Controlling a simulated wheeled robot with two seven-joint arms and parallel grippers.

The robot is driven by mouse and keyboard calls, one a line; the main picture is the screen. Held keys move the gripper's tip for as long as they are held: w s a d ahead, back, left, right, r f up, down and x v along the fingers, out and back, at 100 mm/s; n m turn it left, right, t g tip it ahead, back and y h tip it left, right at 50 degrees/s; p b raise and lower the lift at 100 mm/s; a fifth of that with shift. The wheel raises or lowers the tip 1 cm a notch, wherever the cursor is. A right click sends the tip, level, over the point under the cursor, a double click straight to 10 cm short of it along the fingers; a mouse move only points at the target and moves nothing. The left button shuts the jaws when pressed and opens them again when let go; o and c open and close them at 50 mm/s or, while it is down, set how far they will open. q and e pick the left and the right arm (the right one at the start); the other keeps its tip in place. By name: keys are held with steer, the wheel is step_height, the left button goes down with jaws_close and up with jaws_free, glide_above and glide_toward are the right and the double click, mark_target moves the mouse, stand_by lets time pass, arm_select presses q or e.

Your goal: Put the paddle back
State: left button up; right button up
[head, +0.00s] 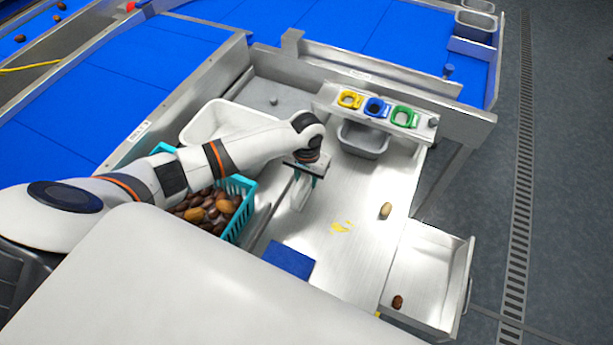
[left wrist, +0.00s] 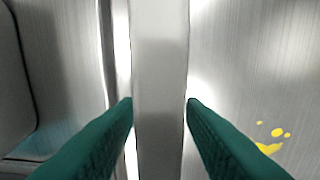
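My left gripper (head: 306,170) reaches down over the metal work surface, to the right of the teal basket. In the left wrist view its two teal fingertips (left wrist: 159,103) stand apart, one on each side of a pale grey flat bar (left wrist: 160,75), and meet its edges. This bar appears to be the paddle. In the head view a pale metal piece (head: 300,194) shows under the fingers; its lower end is hard to separate from the surface. My right gripper is not in view.
A grey bin (head: 363,143) stands below yellow, blue and green rings. A blue pad (head: 289,260) lies in front.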

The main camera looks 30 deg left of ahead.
arm_select(q)
step_height(320, 180, up, 12)
stand_by(0.4)
stand_by(0.4)
